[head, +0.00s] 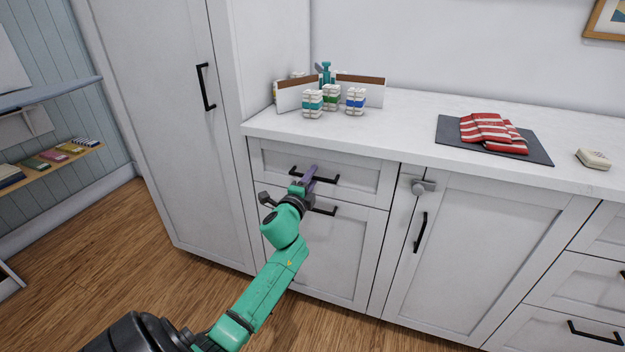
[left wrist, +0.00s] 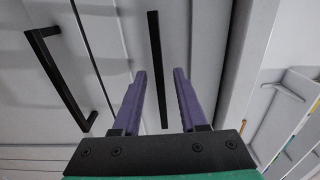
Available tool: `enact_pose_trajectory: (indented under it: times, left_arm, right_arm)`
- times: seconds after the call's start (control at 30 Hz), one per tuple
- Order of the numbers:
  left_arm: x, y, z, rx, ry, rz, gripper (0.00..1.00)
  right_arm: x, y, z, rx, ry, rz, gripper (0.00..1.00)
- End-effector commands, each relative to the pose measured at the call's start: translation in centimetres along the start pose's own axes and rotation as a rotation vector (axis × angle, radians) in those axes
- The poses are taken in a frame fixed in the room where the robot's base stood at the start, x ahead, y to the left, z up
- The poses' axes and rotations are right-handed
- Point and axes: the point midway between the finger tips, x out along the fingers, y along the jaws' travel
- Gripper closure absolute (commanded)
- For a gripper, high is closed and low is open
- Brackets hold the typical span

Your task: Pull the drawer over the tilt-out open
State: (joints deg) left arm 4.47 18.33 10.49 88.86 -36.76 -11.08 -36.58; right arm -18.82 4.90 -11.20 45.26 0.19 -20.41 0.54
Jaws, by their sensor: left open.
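The drawer (head: 362,178) over the tilt-out sits flush under the counter and looks shut. Its black bar handle (head: 330,179) also shows in the left wrist view (left wrist: 154,50). The tilt-out front (head: 335,262) is below it, closed, with its own black handle (head: 325,211). My left gripper (head: 312,172) is at the drawer handle, with purple fingers open. In the left wrist view, the handle bar lies between the two fingers (left wrist: 160,74), with a gap visible on each side. Part of the handle is hidden behind the gripper in the head view. My right gripper is not in view.
The counter (head: 405,120) holds small striped stacks (head: 331,98), a dark mat (head: 449,137) with red striped cloth (head: 490,131), and a pale block (head: 593,159). A tall cabinet (head: 170,110) stands left. A latch (head: 423,187) is on the cabinet door at right.

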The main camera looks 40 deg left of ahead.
Motion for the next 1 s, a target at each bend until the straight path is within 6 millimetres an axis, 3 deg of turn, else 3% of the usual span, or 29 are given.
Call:
enact_pose_trajectory:
  times: [0.27, 0.4, 1.0]
  left_arm:
    - [0.43, 0.01, -0.05, 0.0, 0.001, 0.0, 0.58]
    - [0.41, 0.02, -0.05, -0.001, 0.001, 0.001, 1.0]
    - [0.38, 0.06, -0.05, -0.001, 0.001, 0.001, 1.0]
  right_arm:
    - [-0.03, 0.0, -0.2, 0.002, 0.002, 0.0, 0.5]
    - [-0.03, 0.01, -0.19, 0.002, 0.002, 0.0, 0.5]
    - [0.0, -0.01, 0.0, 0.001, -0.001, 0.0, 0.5]
